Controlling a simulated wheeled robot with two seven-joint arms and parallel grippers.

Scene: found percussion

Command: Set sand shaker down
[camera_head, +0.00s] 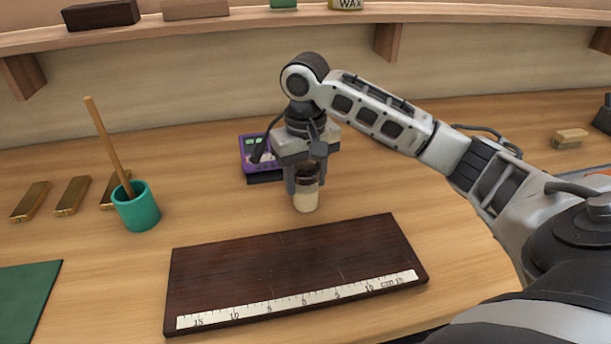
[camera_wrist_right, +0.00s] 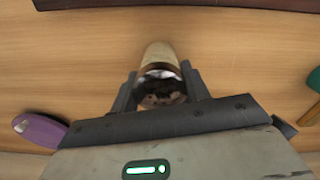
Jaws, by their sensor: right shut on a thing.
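The sand shaker (camera_head: 307,196) is a small clear jar with pale sand at the bottom and a dark brown upper part. My right gripper (camera_head: 306,184) comes down from above and is shut on its upper part. The shaker is upright, behind the dark ruled board; I cannot tell whether its base touches the bench. In the right wrist view the shaker (camera_wrist_right: 161,58) sits between the two fingers of the gripper (camera_wrist_right: 160,92). My left gripper is not in view.
A dark board (camera_head: 290,262) with a white ruler strip lies in front of the shaker. A purple box (camera_head: 250,146) is just behind left of the gripper. A teal cup (camera_head: 136,208) with a wooden stick and several brass bars (camera_head: 72,196) stand left. A green mat (camera_head: 25,300) lies front left.

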